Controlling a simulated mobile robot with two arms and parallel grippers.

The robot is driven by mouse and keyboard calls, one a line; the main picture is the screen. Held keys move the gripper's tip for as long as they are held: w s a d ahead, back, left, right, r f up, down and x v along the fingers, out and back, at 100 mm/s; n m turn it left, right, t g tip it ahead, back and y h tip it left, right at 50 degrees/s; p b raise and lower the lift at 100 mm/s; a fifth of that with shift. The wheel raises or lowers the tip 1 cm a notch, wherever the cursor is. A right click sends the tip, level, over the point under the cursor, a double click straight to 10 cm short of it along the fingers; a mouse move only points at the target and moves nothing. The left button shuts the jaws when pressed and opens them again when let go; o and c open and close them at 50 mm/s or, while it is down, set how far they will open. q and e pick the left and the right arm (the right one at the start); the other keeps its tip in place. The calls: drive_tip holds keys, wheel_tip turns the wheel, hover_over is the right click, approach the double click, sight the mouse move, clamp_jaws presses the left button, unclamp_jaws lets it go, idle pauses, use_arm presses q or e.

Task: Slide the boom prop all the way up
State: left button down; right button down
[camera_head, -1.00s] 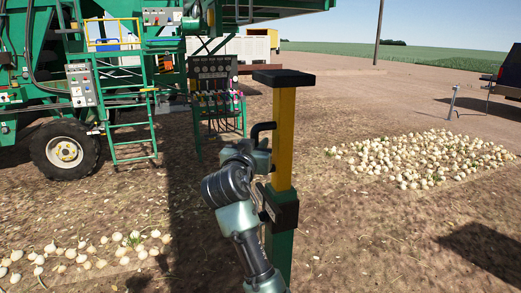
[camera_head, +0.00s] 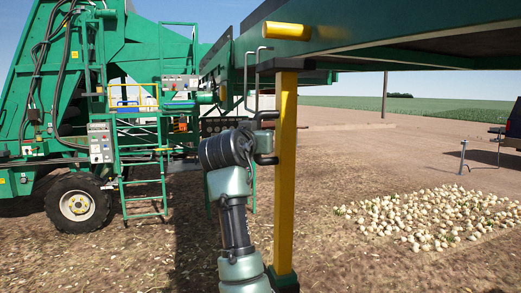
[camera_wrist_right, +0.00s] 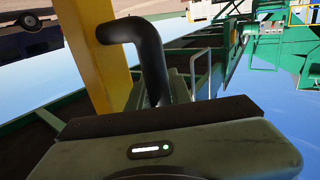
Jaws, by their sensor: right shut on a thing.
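The boom prop is a yellow post (camera_head: 284,180) with a black cap (camera_head: 285,65) on top, standing upright. A long yellow length shows above its green sleeve (camera_head: 284,281) at the bottom. The cap is at the underside of the green boom (camera_head: 400,35); I cannot tell if they touch. My right gripper (camera_head: 264,143) is shut on the black handle on the post's left side. My left gripper is not in view.
A yellow cylinder (camera_head: 285,31) sticks out of the boom's side above the cap. The green machine (camera_head: 150,60) with a ladder (camera_head: 140,175) and wheel (camera_head: 78,205) stands at left. An onion pile (camera_head: 430,217) lies at right. Bare soil lies between.

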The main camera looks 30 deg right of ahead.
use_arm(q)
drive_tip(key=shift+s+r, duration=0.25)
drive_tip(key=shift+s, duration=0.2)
use_arm(e)
drive_tip(key=shift+s+r, duration=0.1)
drive_tip(key=shift+r, duration=1)
drive_tip(key=c, duration=1.6)
unclamp_jaws()
drive_tip(key=shift+o, duration=0.2)
drive_tip(key=shift+f, duration=0.15)
drive_tip(key=shift+a, duration=0.1)
